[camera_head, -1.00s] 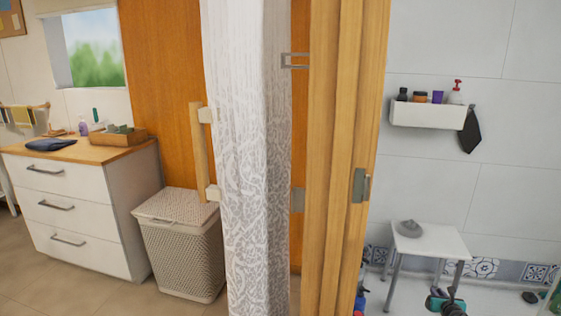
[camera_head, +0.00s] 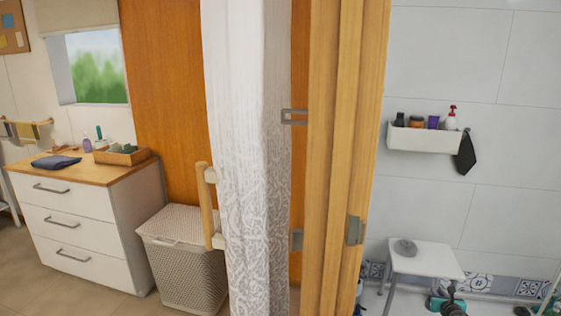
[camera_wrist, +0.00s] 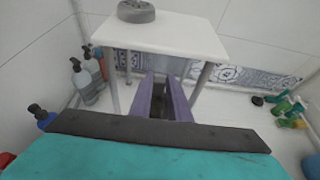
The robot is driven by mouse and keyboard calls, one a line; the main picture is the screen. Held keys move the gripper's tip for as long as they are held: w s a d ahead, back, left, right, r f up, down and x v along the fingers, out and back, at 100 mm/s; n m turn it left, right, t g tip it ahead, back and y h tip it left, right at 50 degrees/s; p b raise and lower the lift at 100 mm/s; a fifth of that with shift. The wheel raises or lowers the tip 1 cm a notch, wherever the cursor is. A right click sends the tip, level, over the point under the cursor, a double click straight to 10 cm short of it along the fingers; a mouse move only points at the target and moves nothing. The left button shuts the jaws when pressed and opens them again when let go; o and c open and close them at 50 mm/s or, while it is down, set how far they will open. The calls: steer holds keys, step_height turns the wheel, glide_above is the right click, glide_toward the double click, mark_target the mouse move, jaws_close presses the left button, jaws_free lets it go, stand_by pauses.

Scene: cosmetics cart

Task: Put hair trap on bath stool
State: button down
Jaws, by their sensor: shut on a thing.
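The bath stool (camera_head: 432,266) is white with metal legs and stands by the tiled wall at the lower right of the head view. Its seat also shows at the top of the wrist view (camera_wrist: 175,35). A grey rounded thing (camera_wrist: 136,12) lies on the seat's left part. My gripper (camera_wrist: 160,92) has purple fingers and points toward the space below the seat's front edge. It is shut on a small dark thing, the hair trap (camera_wrist: 158,105), mostly hidden between the fingers. In the head view my gripper is at the bottom edge, in front of the stool, too small to read.
Bottles (camera_wrist: 86,82) stand on the floor left of the stool. Green and yellow things (camera_wrist: 290,112) lie at the right. A wall shelf (camera_head: 423,138) with toiletries hangs above the stool. A wooden door frame (camera_head: 335,150) and a white curtain (camera_head: 245,160) stand left of the shower area.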

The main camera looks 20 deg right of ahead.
steer(key=shift+r+p, duration=1.3)
steer(key=shift+r, duration=0.45)
